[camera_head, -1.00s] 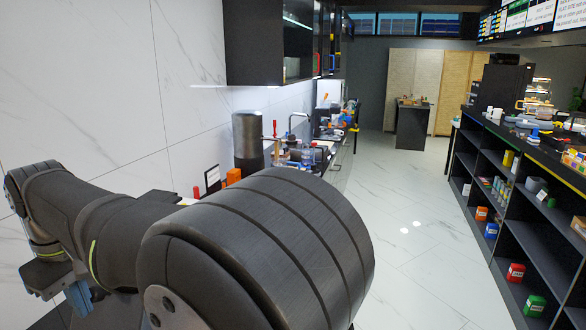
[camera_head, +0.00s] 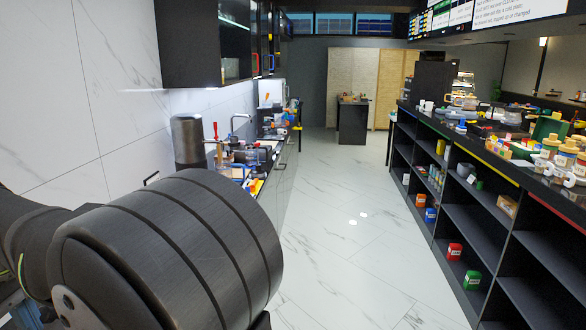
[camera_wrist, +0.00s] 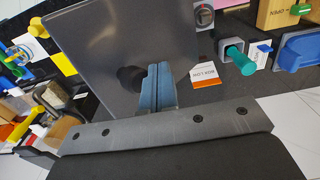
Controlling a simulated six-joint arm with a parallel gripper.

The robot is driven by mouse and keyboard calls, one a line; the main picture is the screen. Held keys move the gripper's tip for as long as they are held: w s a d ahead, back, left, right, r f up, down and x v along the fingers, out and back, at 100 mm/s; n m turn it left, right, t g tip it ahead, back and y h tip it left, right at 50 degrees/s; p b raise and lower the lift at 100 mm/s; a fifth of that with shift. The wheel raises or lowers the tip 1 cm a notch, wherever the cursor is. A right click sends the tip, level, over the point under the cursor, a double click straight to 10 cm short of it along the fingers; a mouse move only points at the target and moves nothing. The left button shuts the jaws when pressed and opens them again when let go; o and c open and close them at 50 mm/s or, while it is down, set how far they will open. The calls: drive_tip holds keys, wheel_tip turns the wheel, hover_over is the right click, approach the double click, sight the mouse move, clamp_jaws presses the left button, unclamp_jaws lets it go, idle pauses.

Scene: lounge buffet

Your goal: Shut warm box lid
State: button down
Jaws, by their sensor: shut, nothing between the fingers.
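In the wrist view, my gripper (camera_wrist: 158,88) is shut, its blue fingers together and empty. Right beside the fingers is a black rounded knob (camera_wrist: 131,77) that stands in front of a flat grey panel (camera_wrist: 105,45). The panel may be part of the warm box or its lid; I cannot tell whether the fingers touch it or how far the lid is open. A small card with an orange edge (camera_wrist: 204,75) lies right of the fingers, with text hard to read. In the head view my gripper and the warm box are not visible.
In the wrist view, a teal-handled item (camera_wrist: 238,60), a blue tray-like item (camera_wrist: 299,50) and a dial (camera_wrist: 204,14) lie to the right; coloured items crowd the left. In the head view, a shelved counter (camera_head: 480,215) runs along the right, with clear floor (camera_head: 340,250) between.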

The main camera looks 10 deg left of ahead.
drive_tip(key=shift+w+f, duration=0.4)
drive_tip(key=shift+w, duration=0.45)
drive_tip(key=shift+w+f, duration=0.45)
drive_tip(key=shift+w, duration=0.2)
drive_tip(key=shift+w+f, duration=0.4)
drive_tip(key=shift+w, duration=0.2)
drive_tip(key=shift+w+f, duration=1)
drive_tip(key=shift+w, duration=0.05)
